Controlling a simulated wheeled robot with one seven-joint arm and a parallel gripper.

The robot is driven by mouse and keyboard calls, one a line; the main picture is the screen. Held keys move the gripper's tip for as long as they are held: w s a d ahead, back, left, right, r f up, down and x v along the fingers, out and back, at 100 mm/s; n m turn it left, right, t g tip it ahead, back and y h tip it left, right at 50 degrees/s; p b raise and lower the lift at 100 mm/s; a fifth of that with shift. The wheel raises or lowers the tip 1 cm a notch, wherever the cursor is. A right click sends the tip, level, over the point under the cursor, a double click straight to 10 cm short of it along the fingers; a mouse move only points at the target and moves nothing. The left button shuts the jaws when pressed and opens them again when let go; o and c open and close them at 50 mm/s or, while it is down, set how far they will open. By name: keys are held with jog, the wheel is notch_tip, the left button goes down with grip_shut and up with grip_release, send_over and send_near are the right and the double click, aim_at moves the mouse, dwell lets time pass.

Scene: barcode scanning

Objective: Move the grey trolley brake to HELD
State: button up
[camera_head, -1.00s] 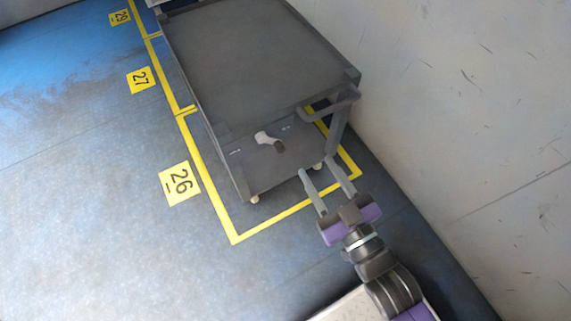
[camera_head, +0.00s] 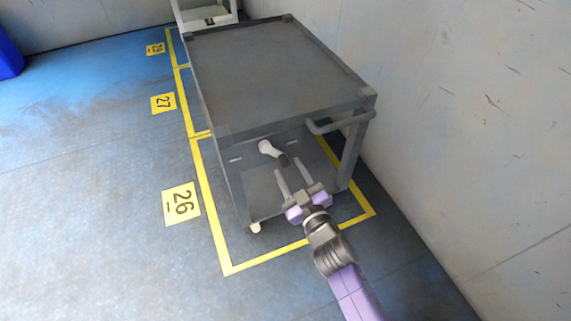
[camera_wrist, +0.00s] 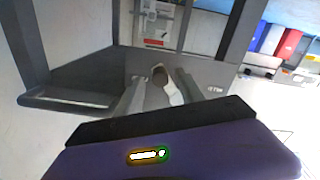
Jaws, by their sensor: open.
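The grey trolley (camera_head: 275,75) stands inside a yellow floor outline against the right wall. On its near end panel is a brake lever with a pale hub (camera_head: 265,147) and a dark grip (camera_head: 284,160), pointing down and to the right in the head view. Small pale marks sit on the panel either side of it, too small to read. My gripper (camera_head: 291,176) is open in front of the panel, its fingers pointing at the lever. In the wrist view the dark grip (camera_wrist: 159,75) shows between the open fingers (camera_wrist: 152,92). I cannot tell whether they touch it.
A grey handle (camera_head: 340,122) sticks out at the trolley's near right corner, close to my arm. Another pale trolley (camera_head: 207,15) stands behind. Yellow floor sign 26 (camera_head: 181,203) lies left of the outline. Floor to the left is clear.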

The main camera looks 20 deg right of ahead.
aim_at(287, 165)
jog(key=shift+w+b, duration=0.4)
jog(key=shift+w, duration=1.7)
jog(key=shift+c, duration=0.3)
grip_shut()
jog(key=shift+r, duration=0.25)
